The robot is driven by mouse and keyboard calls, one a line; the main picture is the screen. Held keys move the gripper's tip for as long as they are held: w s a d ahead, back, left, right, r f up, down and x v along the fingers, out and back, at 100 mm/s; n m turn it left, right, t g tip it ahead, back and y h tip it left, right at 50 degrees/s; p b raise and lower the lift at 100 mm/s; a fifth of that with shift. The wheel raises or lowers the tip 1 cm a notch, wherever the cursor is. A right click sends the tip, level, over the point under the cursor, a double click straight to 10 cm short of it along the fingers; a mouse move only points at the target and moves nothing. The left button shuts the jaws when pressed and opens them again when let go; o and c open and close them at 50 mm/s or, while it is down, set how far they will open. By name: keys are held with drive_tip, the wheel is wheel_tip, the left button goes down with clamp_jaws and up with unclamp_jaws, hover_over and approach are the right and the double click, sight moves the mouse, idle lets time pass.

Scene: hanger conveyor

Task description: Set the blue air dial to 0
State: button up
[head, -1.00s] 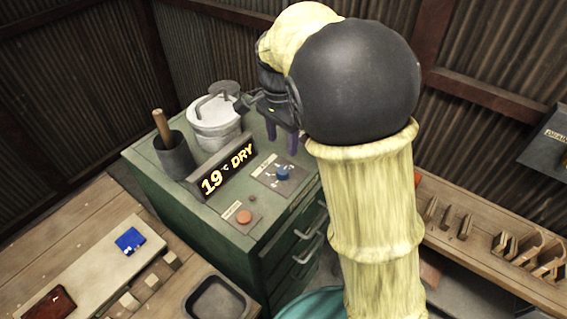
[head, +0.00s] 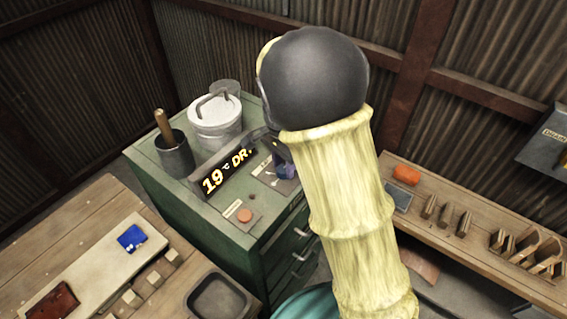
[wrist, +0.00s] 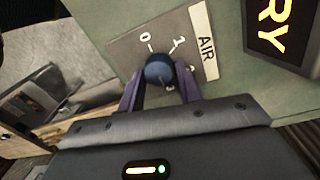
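The blue air dial (wrist: 160,69) sits on a grey plate marked AIR (wrist: 205,47), with a 0 and a 1 printed around it. It is on top of the green cabinet (head: 146,181). My gripper (wrist: 160,80) is at the dial, one purple finger on each side of it. A slim gap seems to show beside the dial, so the fingers look open around it; contact is hard to judge. The dial's pointer setting is not clear. In the head view my arm and gripper hide much of the dial.
A display reading 19 °C DRY (head: 228,172) stands beside the dial plate. An orange button (head: 244,215) is nearer the front.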

drive_tip(key=c, duration=0.5)
drive_tip(key=shift+o, duration=0.2)
